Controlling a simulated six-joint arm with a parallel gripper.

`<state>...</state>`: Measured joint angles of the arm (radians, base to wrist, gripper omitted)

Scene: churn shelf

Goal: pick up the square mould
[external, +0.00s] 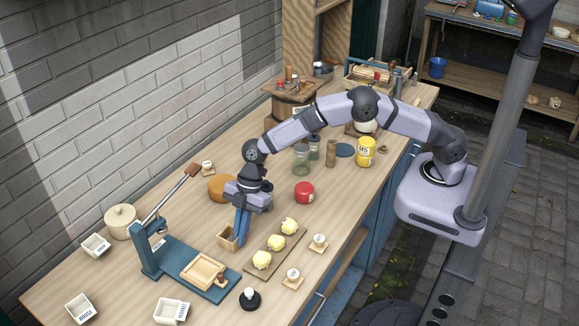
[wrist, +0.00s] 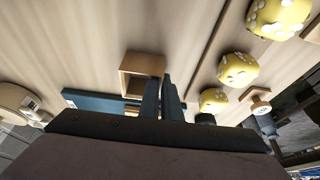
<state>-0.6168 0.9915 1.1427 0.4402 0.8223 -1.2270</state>
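The square mould, a small open wooden box (external: 227,239), stands on the workbench left of the dough row. It also shows in the wrist view, where the mould (wrist: 142,62) lies just ahead of the fingertips. My gripper (external: 240,240) points down at the mould's right side. In the wrist view my gripper's two blue fingers (wrist: 163,82) are close together at the mould's right wall. One finger overlaps the mould's opening and the other is on the outer side. I cannot tell whether they clamp the wall. The fingers hide part of the mould.
A board (external: 261,256) with 3 yellow lumps (external: 275,242) lies right of my gripper. A blue lever press (external: 180,262) holding a wooden tray stands to the left. A red jar (external: 304,192) and an orange-brown round block (external: 221,188) are behind. The bench is clear between the press and the round block.

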